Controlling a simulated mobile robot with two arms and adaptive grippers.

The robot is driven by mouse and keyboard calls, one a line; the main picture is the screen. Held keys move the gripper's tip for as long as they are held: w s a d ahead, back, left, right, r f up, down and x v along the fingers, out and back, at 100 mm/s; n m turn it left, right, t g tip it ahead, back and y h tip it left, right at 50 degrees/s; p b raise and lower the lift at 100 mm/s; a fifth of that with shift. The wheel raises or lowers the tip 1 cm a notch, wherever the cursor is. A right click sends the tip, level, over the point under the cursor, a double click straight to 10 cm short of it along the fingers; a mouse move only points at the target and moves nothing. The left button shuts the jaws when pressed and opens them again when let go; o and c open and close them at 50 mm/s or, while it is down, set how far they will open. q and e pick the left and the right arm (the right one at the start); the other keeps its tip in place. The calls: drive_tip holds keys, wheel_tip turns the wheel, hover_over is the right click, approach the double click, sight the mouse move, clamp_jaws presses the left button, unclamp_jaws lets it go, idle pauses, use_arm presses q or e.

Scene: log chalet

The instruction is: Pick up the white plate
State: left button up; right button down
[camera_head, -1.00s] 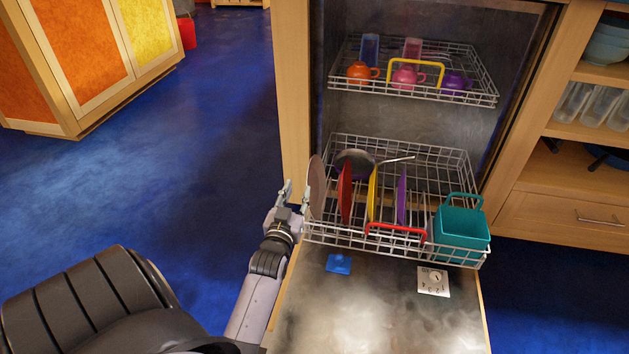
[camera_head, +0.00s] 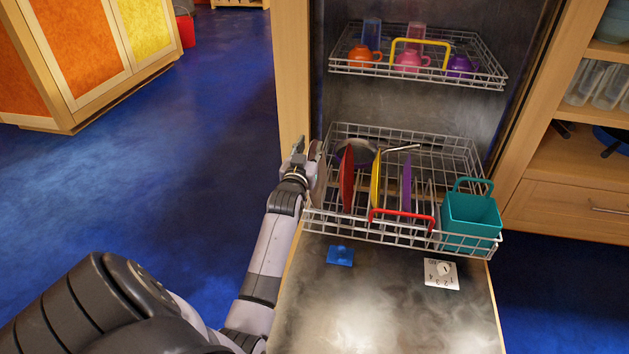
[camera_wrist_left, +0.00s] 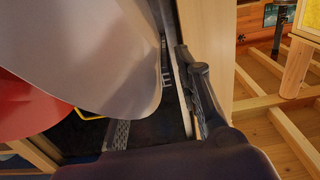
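The white plate (camera_head: 318,185) stands on edge at the left end of the lower dishwasher rack (camera_head: 390,235). In the head view it is a narrow sliver, partly hidden by my left gripper (camera_head: 308,150). In the left wrist view the plate (camera_wrist_left: 105,50) looms large and pale grey at upper left, and its lower rim reaches toward the space between the fingers. The fingers look spread apart there; I cannot tell whether either touches the plate. A red plate (camera_head: 347,180) stands just to its right. My right gripper is out of view.
The rack also holds a yellow plate (camera_head: 376,182), a purple plate (camera_head: 407,185), a pan (camera_head: 352,153) and a teal basket (camera_head: 472,218). The upper rack (camera_head: 420,72) with cups hangs above. The open door (camera_head: 385,310) lies below. Blue floor at left is clear.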

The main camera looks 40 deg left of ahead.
use_arm(q)
drive_tip(key=shift+w+a, duration=0.2)
drive_tip(key=shift+w, duration=0.1)
drive_tip(key=shift+c, duration=0.5)
clamp_jaws()
drive_tip(key=shift+r, duration=0.15)
